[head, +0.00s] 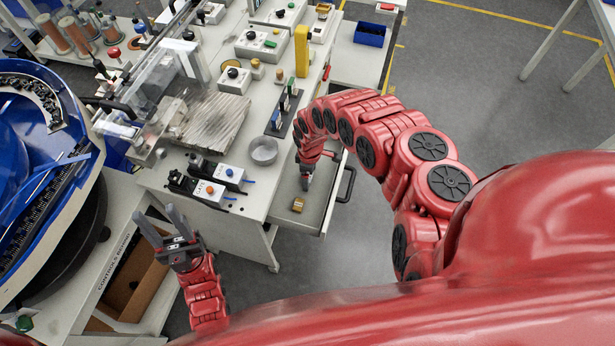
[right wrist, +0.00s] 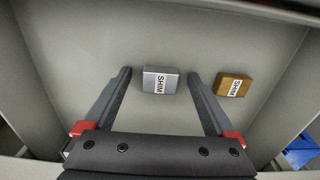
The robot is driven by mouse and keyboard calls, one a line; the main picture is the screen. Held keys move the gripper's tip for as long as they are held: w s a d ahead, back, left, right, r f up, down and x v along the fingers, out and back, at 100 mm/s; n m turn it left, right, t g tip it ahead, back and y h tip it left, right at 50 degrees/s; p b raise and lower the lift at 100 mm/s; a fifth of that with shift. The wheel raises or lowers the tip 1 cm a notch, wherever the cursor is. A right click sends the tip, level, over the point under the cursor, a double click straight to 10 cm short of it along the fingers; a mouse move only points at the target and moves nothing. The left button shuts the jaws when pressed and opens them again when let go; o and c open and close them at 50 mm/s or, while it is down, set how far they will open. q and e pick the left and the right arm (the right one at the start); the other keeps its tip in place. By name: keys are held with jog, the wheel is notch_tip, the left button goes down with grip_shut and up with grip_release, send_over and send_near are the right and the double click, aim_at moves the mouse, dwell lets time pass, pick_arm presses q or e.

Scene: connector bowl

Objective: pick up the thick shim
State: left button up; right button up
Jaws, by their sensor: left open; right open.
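Two blocks labelled SHIM lie in an open drawer. The silver shim (right wrist: 160,80) is between the fingertips of my open right gripper (right wrist: 160,74) in the right wrist view, with a gap on each side. The brass shim (right wrist: 234,85) lies to the right, outside the right finger. In the head view the brass shim (head: 298,204) shows in the drawer, and my right gripper (head: 306,180) hides the silver one. I cannot tell which shim is thicker. My left gripper (head: 155,213) is open and empty, left of the bench.
The drawer (head: 318,212) has walls close around my right gripper and a dark handle on its right. A blue feeder bowl (head: 40,150) is at the far left.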

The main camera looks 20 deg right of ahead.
grip_shut()
dwell(0.5)
jog(key=shift+r, duration=0.1)
